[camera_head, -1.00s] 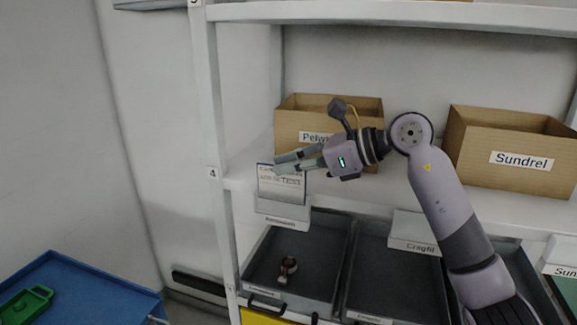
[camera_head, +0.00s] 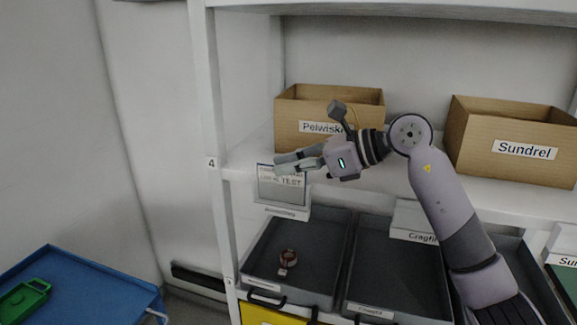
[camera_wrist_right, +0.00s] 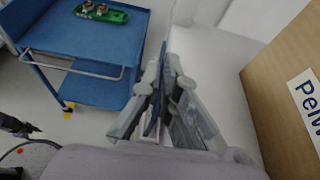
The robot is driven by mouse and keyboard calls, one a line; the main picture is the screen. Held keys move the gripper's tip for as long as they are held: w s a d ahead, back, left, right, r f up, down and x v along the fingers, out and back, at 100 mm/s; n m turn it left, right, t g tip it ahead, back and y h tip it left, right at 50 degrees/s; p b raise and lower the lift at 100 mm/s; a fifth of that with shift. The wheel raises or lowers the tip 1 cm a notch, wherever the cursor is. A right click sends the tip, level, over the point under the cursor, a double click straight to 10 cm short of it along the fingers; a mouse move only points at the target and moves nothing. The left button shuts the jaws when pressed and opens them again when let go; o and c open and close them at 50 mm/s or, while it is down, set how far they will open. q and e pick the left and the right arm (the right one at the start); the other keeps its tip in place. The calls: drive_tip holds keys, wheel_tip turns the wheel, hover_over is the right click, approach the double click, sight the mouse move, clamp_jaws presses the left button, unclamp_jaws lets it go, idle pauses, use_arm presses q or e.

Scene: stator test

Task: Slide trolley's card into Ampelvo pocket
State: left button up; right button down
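My right gripper (camera_head: 277,163) is shut on the upper edge of the card (camera_head: 281,187), a pale upright sheet with "TEST" printed on it. In the right wrist view the card is a thin edge (camera_wrist_right: 156,118) between the two fingers (camera_wrist_right: 167,84). The card stands at the shelf's front edge. Its lower end meets the pale pocket (camera_head: 283,212) with a small label too blurred to read surely. I cannot tell how deep the card sits in it. My left gripper is not in view.
Cardboard boxes labelled Pelwisk... (camera_head: 305,108) and Sundrel (camera_head: 520,130) stand on the shelf. Below are grey trays; the left one (camera_head: 322,232) holds a small reddish-brown part (camera_head: 289,258). A blue trolley (camera_head: 85,270) with a green tray (camera_head: 22,298) stands at lower left.

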drive_tip(key=c, duration=1.7)
unclamp_jaws()
drive_tip(key=v, duration=1.2)
drive_tip(key=shift+r, duration=0.15)
